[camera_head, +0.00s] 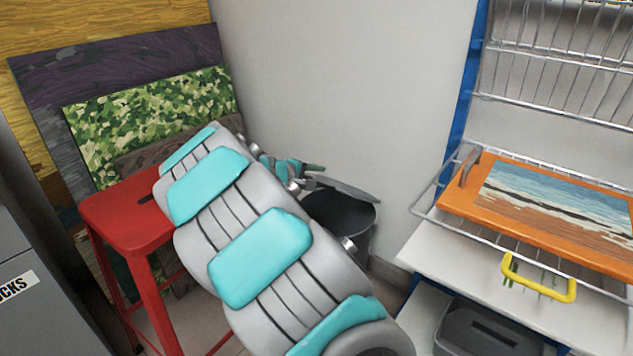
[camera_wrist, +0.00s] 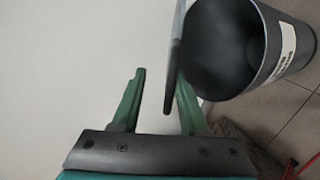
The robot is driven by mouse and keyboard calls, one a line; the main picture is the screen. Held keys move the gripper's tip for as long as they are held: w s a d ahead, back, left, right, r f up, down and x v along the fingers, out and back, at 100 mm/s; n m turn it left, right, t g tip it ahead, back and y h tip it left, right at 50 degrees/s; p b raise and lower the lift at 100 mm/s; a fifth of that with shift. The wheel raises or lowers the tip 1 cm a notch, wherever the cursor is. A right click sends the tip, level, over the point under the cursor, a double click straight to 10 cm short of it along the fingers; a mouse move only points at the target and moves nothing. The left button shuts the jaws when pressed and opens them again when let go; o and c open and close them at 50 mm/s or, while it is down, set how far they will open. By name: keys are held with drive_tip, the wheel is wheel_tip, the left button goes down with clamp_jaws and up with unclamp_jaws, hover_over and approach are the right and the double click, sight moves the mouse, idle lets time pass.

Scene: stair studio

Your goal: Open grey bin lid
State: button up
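The grey bin (camera_head: 343,222) stands on the floor by the wall, behind my arm. Its lid (camera_head: 343,189) is raised at a tilt, and the dark inside shows below it. In the wrist view the bin (camera_wrist: 286,52) lies at the upper right with its mouth facing me. The lid (camera_wrist: 175,65) shows nearly edge-on there, between the wall and the bin's mouth. My gripper (camera_wrist: 160,80) is open, with its green fingers apart. The lid's lower edge is close to the right finger; I cannot tell if they touch. In the head view my gripper (camera_head: 292,168) is beside the lid, partly hidden.
A red stool (camera_head: 128,212) stands left of my arm, with painted canvases (camera_head: 150,105) behind it. A wire rack (camera_head: 428,216) on the right holds an orange-framed painting (camera_head: 470,205) and a yellow handle (camera_head: 540,289). A grey cabinet (camera_head: 40,300) is at the lower left.

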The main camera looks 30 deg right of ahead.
drive_tip(key=shift+a, duration=0.15)
drive_tip(key=s+a+r+p, duration=0.2)
drive_tip(key=a+r, duration=0.3)
drive_tip(key=r, duration=0.1)
drive_tip(key=shift+a+r+p, duration=0.15)
drive_tip(key=shift+a+p, duration=0.25)
idle(0.9)
drive_tip(key=shift+s, duration=0.1)
idle(0.6)
